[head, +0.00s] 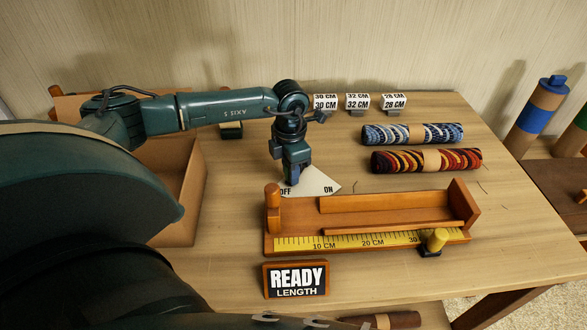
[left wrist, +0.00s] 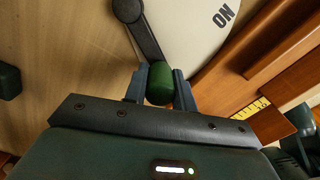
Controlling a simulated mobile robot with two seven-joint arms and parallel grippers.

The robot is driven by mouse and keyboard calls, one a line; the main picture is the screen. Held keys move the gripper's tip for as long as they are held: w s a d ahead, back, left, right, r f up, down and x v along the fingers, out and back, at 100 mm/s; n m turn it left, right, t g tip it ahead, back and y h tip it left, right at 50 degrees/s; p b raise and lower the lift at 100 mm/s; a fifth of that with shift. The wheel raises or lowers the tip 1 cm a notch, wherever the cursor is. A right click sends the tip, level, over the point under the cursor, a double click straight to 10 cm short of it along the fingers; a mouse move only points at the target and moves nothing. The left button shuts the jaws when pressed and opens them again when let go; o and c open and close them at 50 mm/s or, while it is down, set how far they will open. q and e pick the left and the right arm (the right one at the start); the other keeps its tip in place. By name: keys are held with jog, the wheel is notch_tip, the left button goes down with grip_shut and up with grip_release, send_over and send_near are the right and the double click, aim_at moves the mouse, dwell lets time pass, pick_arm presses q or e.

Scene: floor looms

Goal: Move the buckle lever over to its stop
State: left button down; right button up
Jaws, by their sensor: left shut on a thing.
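The buckle lever (left wrist: 143,35) is a dark grey bar with a round pivot and a green knob (left wrist: 160,84) at its end, seen in the left wrist view. It lies along the edge of a white plate (left wrist: 190,30) marked ON. In the head view the plate (head: 318,184) shows OFF at left and ON at right. My left gripper (head: 292,181) is near the OFF side, hiding the lever there. In the left wrist view its fingers (left wrist: 160,90) are shut on the green knob, one on each side. My right gripper is not in view.
A wooden measuring trough (head: 275,245) with a yellow scale stands just right of the plate. A READY LENGTH sign (head: 296,279) is in front. Two patterned rolls (head: 412,134) (head: 426,160) lie behind. An open cardboard box (head: 185,190) is at left.

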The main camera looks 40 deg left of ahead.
pick_arm(q)
jog(key=c, duration=1.1)
grip_release()
jog(key=shift+c, duration=0.2)
jog(key=shift+r, duration=0.15)
notch_tip(320, 180, up, 13)
